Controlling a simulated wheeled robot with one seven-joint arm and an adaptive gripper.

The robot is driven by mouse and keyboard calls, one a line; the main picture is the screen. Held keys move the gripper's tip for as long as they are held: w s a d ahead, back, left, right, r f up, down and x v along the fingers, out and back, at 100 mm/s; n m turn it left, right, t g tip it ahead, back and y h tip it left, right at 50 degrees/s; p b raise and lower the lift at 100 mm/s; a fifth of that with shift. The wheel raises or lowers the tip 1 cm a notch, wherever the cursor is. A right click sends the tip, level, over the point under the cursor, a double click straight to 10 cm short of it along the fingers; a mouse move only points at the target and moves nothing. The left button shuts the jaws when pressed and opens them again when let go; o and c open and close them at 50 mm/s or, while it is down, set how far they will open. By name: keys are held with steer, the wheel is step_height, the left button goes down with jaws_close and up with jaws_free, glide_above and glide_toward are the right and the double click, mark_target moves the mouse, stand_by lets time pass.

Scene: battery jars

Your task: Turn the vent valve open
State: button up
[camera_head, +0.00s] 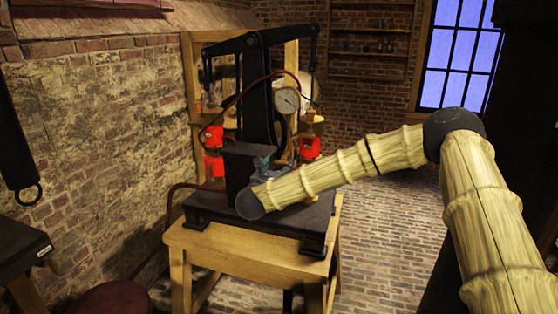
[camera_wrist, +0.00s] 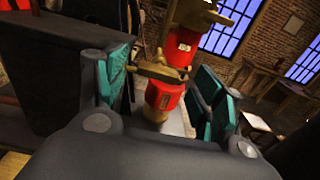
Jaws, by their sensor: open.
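My gripper (camera_head: 262,166) is beside the dark block on the black base of the pump apparatus (camera_head: 258,100), partly hidden by my arm. In the wrist view its teal-padded fingers (camera_wrist: 166,84) are spread apart. Between them, in the picture, shows a brass fitting with a crossbar (camera_wrist: 158,72) above a red cylinder (camera_wrist: 163,98). Another brass-topped red cylinder (camera_wrist: 181,46) stands behind it. I cannot tell for sure which part is the vent valve. No contact between the fingers and a fitting is visible.
The apparatus stands on a wooden table (camera_head: 205,243). A round gauge (camera_head: 287,100) and red jars (camera_head: 309,147) show behind my gripper. A dark block (camera_head: 238,172) stands close to its left. A brick wall (camera_head: 100,120) is at left; the brick floor (camera_head: 385,235) at right is clear.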

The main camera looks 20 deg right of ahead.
mark_target(281, 163)
steer(key=shift+p+x, duration=0.3)
steer(key=shift+x, duration=0.85)
steer(key=shift+c, duration=0.2)
steer(key=c, duration=1)
